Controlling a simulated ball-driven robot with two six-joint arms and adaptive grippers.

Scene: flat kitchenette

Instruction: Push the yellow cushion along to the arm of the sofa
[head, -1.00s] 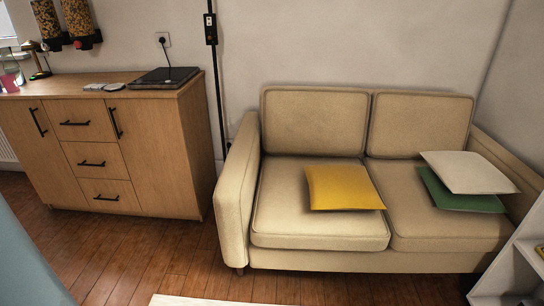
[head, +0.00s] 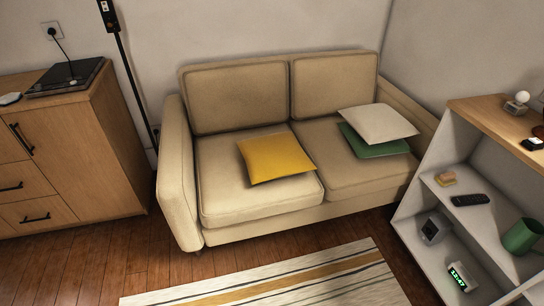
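The yellow cushion (head: 276,157) lies flat on the seat of the beige sofa (head: 228,196), mostly on the left seat cushion and with its right part near the seam between the two seats. The sofa's left arm (head: 176,180) stands to the left of it, with bare seat between them. The sofa's right arm (head: 408,108) is at the far right, beyond two other cushions. Neither of my grippers shows in the head view.
A white cushion (head: 378,124) rests on a green cushion (head: 372,146) on the right seat. A shelf unit (head: 432,176) stands at the right. A striped rug (head: 270,284) lies before the sofa. A wooden cabinet (head: 118,145) stands left, with floor between it and the sofa.

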